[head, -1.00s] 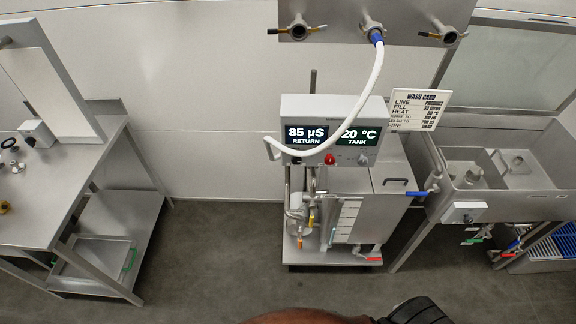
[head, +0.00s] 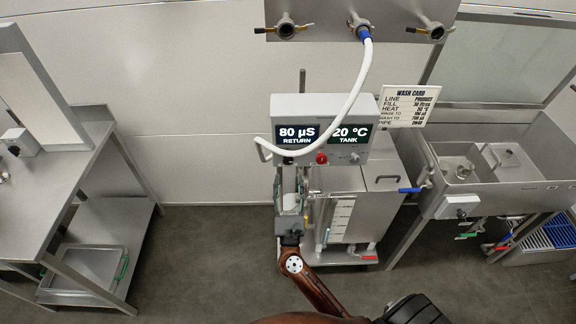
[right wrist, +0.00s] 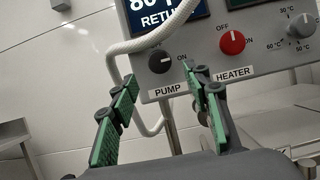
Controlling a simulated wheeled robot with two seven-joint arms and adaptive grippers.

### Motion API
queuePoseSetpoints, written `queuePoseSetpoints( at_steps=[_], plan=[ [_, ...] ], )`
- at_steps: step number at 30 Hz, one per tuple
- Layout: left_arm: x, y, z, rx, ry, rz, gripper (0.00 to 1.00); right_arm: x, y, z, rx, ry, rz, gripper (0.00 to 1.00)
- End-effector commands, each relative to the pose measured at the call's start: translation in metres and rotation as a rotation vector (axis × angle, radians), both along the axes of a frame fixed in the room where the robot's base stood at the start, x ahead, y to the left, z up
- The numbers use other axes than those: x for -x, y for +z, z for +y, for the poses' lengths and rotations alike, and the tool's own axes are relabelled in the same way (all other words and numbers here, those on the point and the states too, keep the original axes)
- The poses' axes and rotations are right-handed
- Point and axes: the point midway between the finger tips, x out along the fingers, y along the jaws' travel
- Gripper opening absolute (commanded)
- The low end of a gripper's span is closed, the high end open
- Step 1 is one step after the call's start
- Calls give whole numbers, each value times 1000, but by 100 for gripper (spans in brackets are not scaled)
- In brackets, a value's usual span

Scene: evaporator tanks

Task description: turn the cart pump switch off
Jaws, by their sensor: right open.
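The black pump switch (right wrist: 160,61) sits on the grey control panel above the PUMP label, with OFF marked above it and ON to its right. In the head view the control box (head: 364,102) stands on the cart. My right gripper (head: 290,182) is raised below the box's left part. In the right wrist view its green-padded fingers (right wrist: 165,83) are apart and empty, with the pump switch just beyond and above the gap. My left gripper is not in view.
The red heater knob (right wrist: 232,42) is right of the pump switch, close beyond the right finger. A white hose (head: 352,95) hangs across the display and past the panel's left side. A sink unit (head: 500,185) stands right, a steel table (head: 50,190) left.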

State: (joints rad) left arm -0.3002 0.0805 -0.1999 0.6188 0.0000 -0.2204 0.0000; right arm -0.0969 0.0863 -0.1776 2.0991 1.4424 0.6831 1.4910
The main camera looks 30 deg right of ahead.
Motion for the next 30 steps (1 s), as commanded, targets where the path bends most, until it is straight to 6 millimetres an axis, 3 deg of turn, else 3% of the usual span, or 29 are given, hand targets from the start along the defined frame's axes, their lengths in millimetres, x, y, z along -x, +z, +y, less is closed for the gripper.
queuePoseSetpoints(
  at_steps=[12, 23, 30],
  plan=[
    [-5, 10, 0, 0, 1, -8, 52, -46, 23, -28, 6, 0, 2, 44],
    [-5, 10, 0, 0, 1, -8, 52, -50, 24, -30, 7, -1, 3, 44],
    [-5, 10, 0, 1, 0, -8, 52, -50, 24, -30, 7, -1, 3, 27]
  ],
)
